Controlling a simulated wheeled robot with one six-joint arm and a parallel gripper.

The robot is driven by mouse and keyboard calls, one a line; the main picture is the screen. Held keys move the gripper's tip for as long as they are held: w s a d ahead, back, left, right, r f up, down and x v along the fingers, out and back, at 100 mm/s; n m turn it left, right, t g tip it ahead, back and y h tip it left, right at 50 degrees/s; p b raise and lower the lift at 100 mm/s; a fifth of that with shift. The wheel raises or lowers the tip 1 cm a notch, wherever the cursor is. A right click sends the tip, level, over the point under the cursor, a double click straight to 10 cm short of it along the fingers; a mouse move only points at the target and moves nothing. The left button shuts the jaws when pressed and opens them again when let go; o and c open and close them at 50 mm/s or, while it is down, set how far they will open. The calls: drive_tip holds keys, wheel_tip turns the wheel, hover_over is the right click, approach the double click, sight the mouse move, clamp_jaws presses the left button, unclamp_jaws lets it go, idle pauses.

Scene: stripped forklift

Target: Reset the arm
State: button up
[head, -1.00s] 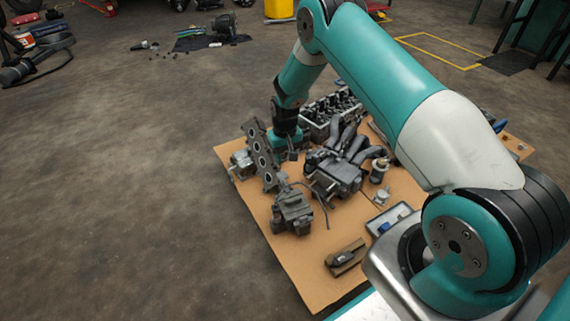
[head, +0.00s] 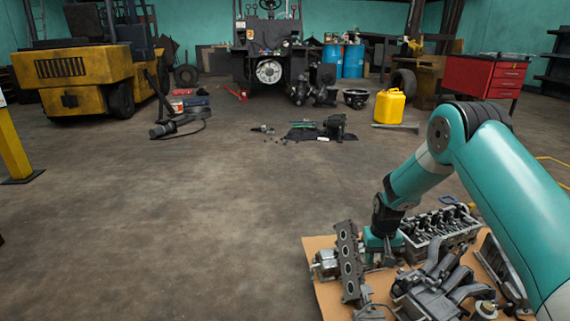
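My arm (head: 515,190) enters at the lower right of the head view, bent at the elbow, with its forearm reaching down to the left. My gripper (head: 388,262) points down low over engine parts on a tan board. It is just right of an upright dark flange plate with round holes (head: 347,262). I cannot tell whether it touches a part. Its fingers are small and partly lost among the parts, so their opening is unclear.
The tan board (head: 318,245) also bears a cylinder head (head: 440,226) and a pipe manifold (head: 440,275). A yellow forklift (head: 85,75), stripped chassis (head: 268,50), yellow can (head: 389,106) and red cabinet (head: 483,78) stand farther back. Open floor lies left of the board.

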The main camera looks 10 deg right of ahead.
drive_tip(key=s+a+r+n+y, duration=0.1)
drive_tip(key=s+a+r, duration=0.25)
drive_tip(key=r, duration=0.35)
drive_tip(key=s+a+r+n, duration=0.2)
drive_tip(key=s+a+r, duration=0.1)
drive_tip(key=a+r, duration=0.3)
drive_tip(key=s+a+r+n+y, duration=0.1)
drive_tip(key=s+a+r, duration=0.25)
drive_tip(key=r, duration=0.55)
drive_tip(key=s+a+r+n+y, duration=0.1)
drive_tip(key=s+a+r+n, duration=0.15)
drive_tip(key=s, duration=0.55)
drive_tip(key=s+a+r+n, duration=0.1)
drive_tip(key=s+r, duration=0.3)
drive_tip(key=s, duration=0.4)
drive_tip(key=s+a+r+n+y, duration=0.1)
drive_tip(key=s+a+r, duration=0.15)
drive_tip(key=s, duration=0.55)
wheel_tip(320, 180, up, 36)
drive_tip(key=p, duration=3.5)
drive_tip(key=shift+f, duration=0.15)
drive_tip(key=shift+w, duration=0.1)
